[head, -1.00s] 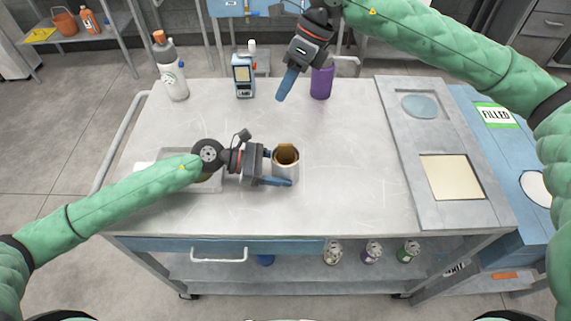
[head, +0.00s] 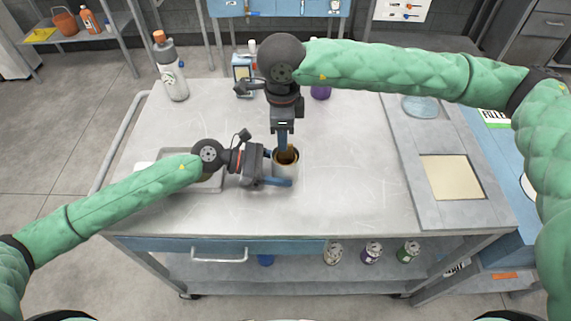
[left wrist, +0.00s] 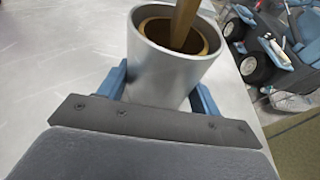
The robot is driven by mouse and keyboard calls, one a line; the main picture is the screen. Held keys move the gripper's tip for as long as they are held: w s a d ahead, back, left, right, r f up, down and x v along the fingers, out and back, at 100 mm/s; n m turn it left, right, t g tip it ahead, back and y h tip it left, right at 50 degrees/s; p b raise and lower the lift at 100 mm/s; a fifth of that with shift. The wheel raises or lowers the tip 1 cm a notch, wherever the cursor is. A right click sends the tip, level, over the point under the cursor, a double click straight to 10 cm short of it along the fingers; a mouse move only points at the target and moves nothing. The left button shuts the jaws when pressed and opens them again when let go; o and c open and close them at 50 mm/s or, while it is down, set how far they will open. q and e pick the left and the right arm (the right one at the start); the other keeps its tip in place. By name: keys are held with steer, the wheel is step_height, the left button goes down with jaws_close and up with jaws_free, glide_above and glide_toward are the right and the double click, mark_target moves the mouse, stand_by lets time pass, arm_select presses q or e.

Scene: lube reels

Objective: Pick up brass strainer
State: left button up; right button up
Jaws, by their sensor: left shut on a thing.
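The brass strainer (head: 288,157) sits inside a grey metal cup (head: 286,170) on the table. In the left wrist view, the strainer's round rim (left wrist: 158,30) shows inside the cup (left wrist: 165,70), with a brown bar rising out of it. My left gripper (head: 280,168) is shut on the cup, one finger on each side, and the cup stands upright. My right gripper (head: 283,148) points down over the cup from behind, its blue fingertips at the cup's mouth. Whether its fingers are open or touch the strainer cannot be told; they do not show in the left wrist view.
A grey bottle (head: 173,75) stands at the back left. A blue and white container (head: 243,72) and a purple cylinder (head: 320,92) stand at the back, partly behind my right arm. A grey tray (head: 215,183) lies under my left arm.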

mark_target(286, 157)
steer(key=shift+d+f, duration=0.2)
steer(key=shift+f, duration=1.15)
steer(key=shift+d+f, duration=0.15)
steer(key=shift+f, duration=1.2)
jaws_close()
